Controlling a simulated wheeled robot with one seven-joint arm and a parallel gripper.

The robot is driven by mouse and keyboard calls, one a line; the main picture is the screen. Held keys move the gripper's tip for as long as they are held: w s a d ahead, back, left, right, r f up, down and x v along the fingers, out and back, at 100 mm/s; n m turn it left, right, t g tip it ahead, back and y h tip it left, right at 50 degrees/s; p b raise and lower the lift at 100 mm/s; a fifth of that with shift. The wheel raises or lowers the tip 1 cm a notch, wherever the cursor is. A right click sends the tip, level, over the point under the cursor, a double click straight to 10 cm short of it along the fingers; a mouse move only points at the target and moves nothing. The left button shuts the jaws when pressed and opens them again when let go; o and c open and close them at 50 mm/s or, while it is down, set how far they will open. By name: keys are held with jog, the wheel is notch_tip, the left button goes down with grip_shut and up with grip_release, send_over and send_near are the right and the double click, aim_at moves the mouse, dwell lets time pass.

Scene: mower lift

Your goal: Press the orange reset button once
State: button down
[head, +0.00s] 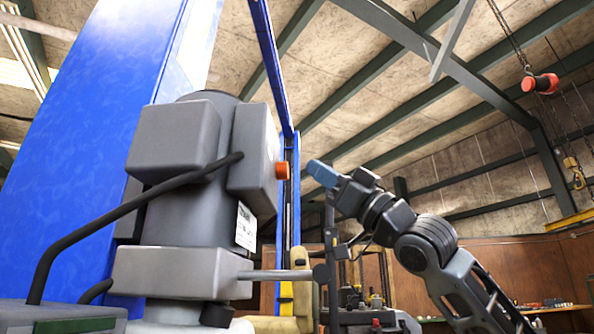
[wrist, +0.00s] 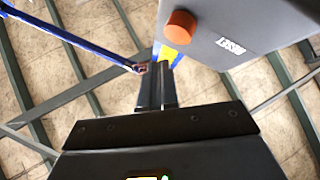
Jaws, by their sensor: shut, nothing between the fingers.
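The orange reset button (head: 282,170) sticks out from the right face of a grey box (head: 254,160) on the motor unit. In the wrist view the button (wrist: 180,27) is a round orange knob on a grey panel, with the word RESET (wrist: 231,56) printed beside it. My gripper (head: 321,173) is shut and empty, with its blue tip just right of the button at nearly the same height. A small gap shows between them. In the wrist view my closed fingers (wrist: 157,85) point up the picture, with the button above and slightly right of their ends.
A blue lift column (head: 85,130) stands behind the motor unit. A black cable (head: 130,205) loops across the unit's front. A grey rod (head: 275,275) juts right below the button. A red hoist block (head: 540,83) hangs at the upper right.

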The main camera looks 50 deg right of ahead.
jog(key=shift+s+d+b, duration=0.4)
jog(key=shift+s+d, duration=0.4)
jog(key=shift+s, duration=0.2)
jog(key=shift+s+d+b, duration=0.35)
jog(key=shift+s+d, duration=0.4)
jog(key=shift+s, duration=0.25)
